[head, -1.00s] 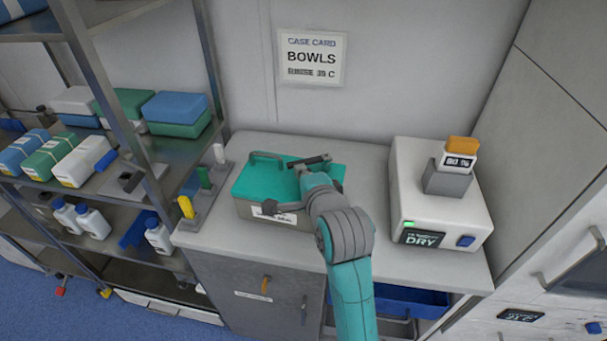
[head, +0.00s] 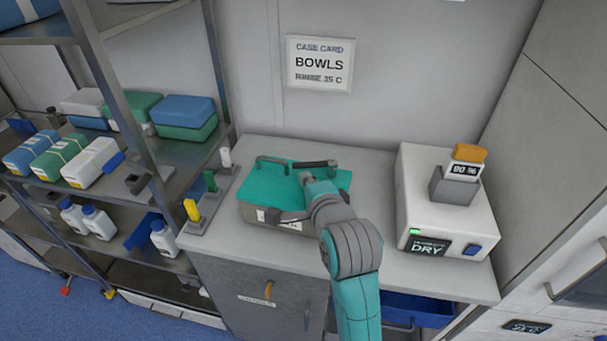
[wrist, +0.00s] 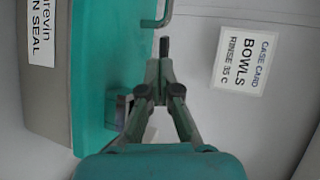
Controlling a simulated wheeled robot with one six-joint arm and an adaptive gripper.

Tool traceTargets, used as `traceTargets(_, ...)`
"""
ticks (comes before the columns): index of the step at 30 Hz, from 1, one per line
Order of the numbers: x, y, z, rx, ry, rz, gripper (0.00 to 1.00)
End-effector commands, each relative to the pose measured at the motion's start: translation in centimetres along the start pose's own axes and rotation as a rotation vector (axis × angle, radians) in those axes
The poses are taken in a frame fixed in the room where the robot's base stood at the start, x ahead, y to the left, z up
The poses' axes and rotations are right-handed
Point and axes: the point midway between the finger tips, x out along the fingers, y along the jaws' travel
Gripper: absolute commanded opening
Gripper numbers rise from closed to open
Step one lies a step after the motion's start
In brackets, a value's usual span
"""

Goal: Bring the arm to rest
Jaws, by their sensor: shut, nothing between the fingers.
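My arm (head: 352,245) reaches up from the bottom of the head view to a counter with a teal-lidded grey case on it. My gripper shows in the wrist view (wrist: 164,45), its fingertips together with nothing between them. In the head view the gripper (head: 318,164) is over the far right part of the teal lid (head: 262,190), partly hidden by the arm's own end. I cannot tell whether it touches the lid. The lid's handle (wrist: 165,15) is close by the fingertips in the wrist view.
A white dryer box (head: 415,185) with a grey holder stands right on the counter (head: 385,160). A steel shelf (head: 135,140) with packs and bottles is at left. Yellow, green and white upright pieces line the counter's left edge. A case card (head: 320,63) hangs on the wall.

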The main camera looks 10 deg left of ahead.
Motion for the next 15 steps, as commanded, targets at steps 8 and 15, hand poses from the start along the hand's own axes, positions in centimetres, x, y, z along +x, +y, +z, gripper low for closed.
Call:
traceTargets(8,-5.5,0.0,0.0,0.0,0.0,-0.002,0.0)
traceTargets(15,-8.0,0.0,0.0,0.0,0.001,-0.002,0.0)
